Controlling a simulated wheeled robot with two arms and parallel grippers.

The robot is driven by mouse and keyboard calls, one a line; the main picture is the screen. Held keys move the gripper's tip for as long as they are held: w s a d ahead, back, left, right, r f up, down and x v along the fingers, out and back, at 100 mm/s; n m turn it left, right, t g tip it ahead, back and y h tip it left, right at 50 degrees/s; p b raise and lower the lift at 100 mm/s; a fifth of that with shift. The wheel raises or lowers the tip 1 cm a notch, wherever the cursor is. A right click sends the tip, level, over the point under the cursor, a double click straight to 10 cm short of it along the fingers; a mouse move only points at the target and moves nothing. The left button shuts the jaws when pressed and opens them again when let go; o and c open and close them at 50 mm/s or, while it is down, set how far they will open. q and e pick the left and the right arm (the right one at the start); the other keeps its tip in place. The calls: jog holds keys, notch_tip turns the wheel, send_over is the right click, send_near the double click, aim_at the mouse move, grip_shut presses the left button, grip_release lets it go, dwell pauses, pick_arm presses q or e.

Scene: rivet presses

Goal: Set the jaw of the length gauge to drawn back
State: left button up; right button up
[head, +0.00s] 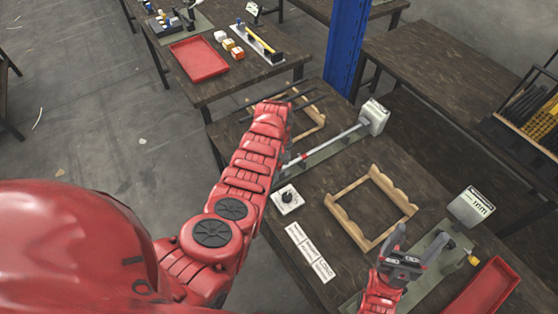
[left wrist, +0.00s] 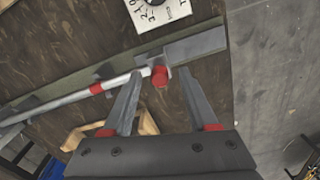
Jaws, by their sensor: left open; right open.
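The length gauge (head: 345,135) lies along the far part of the table, a pale rod on a green base with a light box at its right end. In the left wrist view its rod (left wrist: 60,103) has a red band and ends near a grey block (left wrist: 197,44). A red knob (left wrist: 160,77) sits beside that block, at the jaw. My left gripper (left wrist: 160,88) is open, its fingertips on either side of the knob; contact cannot be told. In the head view my left arm hides these fingers. My right gripper (head: 420,242) is open, above the near right of the table.
A white dial plate (head: 288,198), a label card (head: 310,252) and a wooden frame (head: 338,214) lie on the table. A device with a display (head: 472,207) and a red tray (head: 487,290) are at the right. A blue post (head: 347,45) stands behind.

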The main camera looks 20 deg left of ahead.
pick_arm(q)
grip_shut()
dwell(1.4)
